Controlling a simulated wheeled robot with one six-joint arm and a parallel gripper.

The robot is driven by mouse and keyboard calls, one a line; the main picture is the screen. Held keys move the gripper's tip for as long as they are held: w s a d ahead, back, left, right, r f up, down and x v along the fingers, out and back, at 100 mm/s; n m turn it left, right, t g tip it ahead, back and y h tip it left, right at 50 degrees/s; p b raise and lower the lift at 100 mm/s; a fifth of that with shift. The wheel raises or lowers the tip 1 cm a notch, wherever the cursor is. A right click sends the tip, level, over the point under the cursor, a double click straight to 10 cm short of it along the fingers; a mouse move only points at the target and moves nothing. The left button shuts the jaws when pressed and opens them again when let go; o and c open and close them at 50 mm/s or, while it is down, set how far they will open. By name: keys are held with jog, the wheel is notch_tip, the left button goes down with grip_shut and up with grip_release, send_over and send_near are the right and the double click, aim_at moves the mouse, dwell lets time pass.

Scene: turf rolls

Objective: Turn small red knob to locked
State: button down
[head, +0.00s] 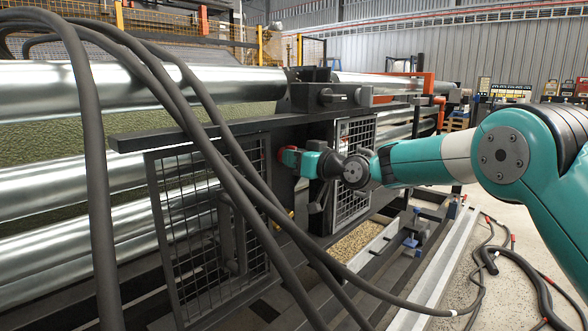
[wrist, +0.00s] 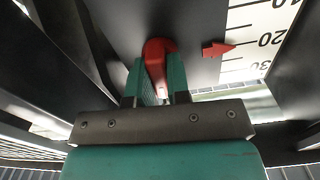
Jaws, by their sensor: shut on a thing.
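The small red knob (wrist: 160,48) shows in the wrist view at the top centre, against a dark panel. My gripper (wrist: 155,80) has its two teal fingers on either side of the knob and is shut on it. In the head view my gripper (head: 287,157) reaches the dark machine frame from the right, and a sliver of the red knob (head: 280,154) shows at its tip. Most of the knob is hidden there by the fingers. I cannot read any locked mark beside the knob.
A red pointer (wrist: 217,49) stands right of the knob, beside a white numbered scale (wrist: 258,40). Dark plates flank my gripper in the wrist view. Thick black hoses (head: 215,130) hang across the machine in front. A mesh door (head: 215,225) is left of my gripper.

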jog(key=shift+f+n+b, duration=0.1)
jog(key=shift+n+b, duration=0.3)
jog(key=shift+n, duration=0.2)
jog(key=c, duration=1.1)
grip_release()
jog(key=v, duration=1.7)
jog(key=shift+s+d, duration=0.2)
